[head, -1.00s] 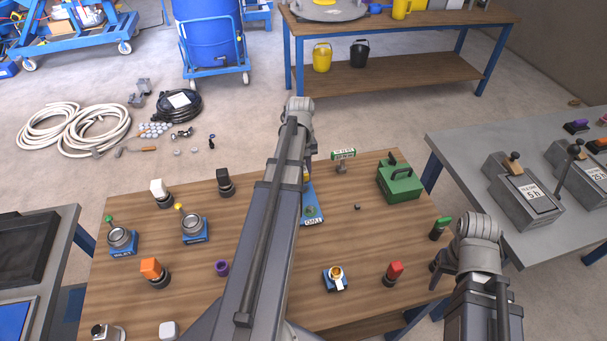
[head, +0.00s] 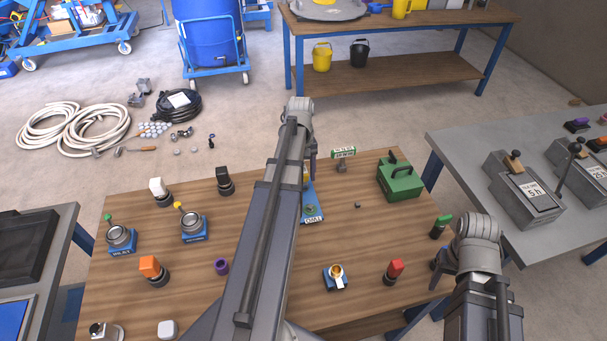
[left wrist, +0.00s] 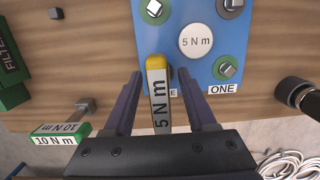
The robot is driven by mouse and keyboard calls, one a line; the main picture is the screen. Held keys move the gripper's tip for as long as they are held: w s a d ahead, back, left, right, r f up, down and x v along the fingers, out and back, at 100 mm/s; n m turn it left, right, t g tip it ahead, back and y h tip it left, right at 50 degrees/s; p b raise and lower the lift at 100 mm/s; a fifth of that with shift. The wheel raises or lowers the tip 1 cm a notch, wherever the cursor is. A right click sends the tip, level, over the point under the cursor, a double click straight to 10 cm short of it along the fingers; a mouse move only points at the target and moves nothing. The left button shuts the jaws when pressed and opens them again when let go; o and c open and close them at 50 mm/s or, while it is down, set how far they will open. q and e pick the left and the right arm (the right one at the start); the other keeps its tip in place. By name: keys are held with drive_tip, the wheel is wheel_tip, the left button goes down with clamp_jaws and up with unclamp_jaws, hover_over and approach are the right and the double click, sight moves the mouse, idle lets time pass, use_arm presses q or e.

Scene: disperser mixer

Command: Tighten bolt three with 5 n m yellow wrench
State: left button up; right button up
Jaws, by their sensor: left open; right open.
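The yellow wrench (left wrist: 157,63), its white label reading "5 N m", stands between the fingers of my left gripper (left wrist: 160,76) in the left wrist view. The fingers are open, one on each side of it, with gaps visible. The blue plate (left wrist: 210,92) lies beyond, with several bolts, a "5 N m" disc and a "ONE" label. Another label is mostly hidden by the wrench, and I cannot tell whether the wrench sits on a bolt. In the head view my arm hides much of the plate (head: 308,209). My right gripper (head: 441,262) is open and empty at the table's right edge.
A green-labelled 10 N m wrench (head: 343,154) stands near the plate, with a green case (head: 400,181) to its right. Several knobs and switches, including a red one (head: 394,271) and an orange one (head: 151,268), stand on the wooden table (head: 250,320). A grey table (head: 520,235) is at right.

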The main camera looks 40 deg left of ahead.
use_arm(q)
drive_tip(key=r+p, duration=0.5)
drive_tip(key=a+r+p, duration=0.1)
drive_tip(key=r+p, duration=0.2)
drive_tip(key=shift+w, duration=0.4)
drive_tip(key=shift+f, duration=0.1)
idle(0.4)
